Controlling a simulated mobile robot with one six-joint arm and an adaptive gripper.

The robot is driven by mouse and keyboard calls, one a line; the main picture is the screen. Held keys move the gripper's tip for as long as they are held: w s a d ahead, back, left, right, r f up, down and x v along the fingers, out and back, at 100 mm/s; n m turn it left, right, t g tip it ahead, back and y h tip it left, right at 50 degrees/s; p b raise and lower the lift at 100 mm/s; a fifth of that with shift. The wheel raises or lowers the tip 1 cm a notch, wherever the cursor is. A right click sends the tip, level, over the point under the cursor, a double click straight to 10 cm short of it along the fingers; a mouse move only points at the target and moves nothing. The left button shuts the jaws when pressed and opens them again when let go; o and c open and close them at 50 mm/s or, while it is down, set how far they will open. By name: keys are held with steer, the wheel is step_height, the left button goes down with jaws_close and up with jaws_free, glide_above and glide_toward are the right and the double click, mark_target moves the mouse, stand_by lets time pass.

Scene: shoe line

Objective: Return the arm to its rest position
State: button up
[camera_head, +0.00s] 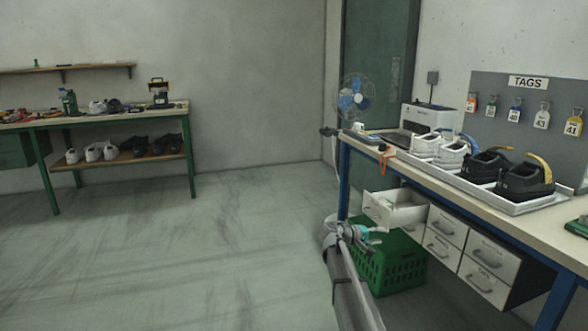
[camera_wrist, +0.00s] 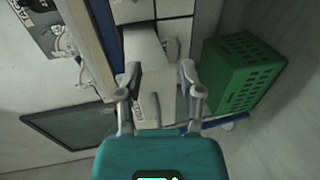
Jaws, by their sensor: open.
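My gripper shows in the head view beside the front of the open drawer (camera_head: 395,212), low at the workbench's left end, with my grey arm reaching up to it from the bottom edge. In the wrist view my gripper (camera_wrist: 157,92) has its two fingers spread wide apart. Nothing is held between them. The pulled-out drawer (camera_wrist: 155,82) appears beyond and between the fingers in that view. I cannot tell the exact gap between fingers and drawer.
A green crate (camera_head: 400,268) stands on the floor under the drawers, close to my gripper. The workbench (camera_head: 450,187) carries a white tray (camera_head: 482,187) with shoes. Closed drawers (camera_head: 488,267) are to the right. Open floor (camera_head: 200,255) lies to the left.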

steer(key=s+a+f+m+g+y, duration=0.15)
steer(key=s+f+y, duration=0.3)
steer(key=s, duration=0.45)
steer(key=s+a+f+m+g+y, duration=0.1)
steer(key=s+f+g+y, duration=0.15)
steer(key=s+f, duration=0.55)
steer(key=s+a+f+m+y, duration=0.1)
steer(key=s+a+y, duration=0.35)
steer(key=s, duration=0.45)
steer(key=s+a+f+y, duration=0.1)
steer(key=s+a+y, duration=0.2)
steer(key=s+a, duration=0.35)
step_height(320, 180, up, 36)
steer(key=s+d+p, duration=0.1)
steer(key=s+p, duration=0.1)
steer(key=p, duration=3.4)
steer(key=shift+d+g, duration=0.25)
steer(key=shift+g, duration=0.15)
steer(key=shift+s+d, duration=0.1)
steer(key=shift+d, duration=0.05)
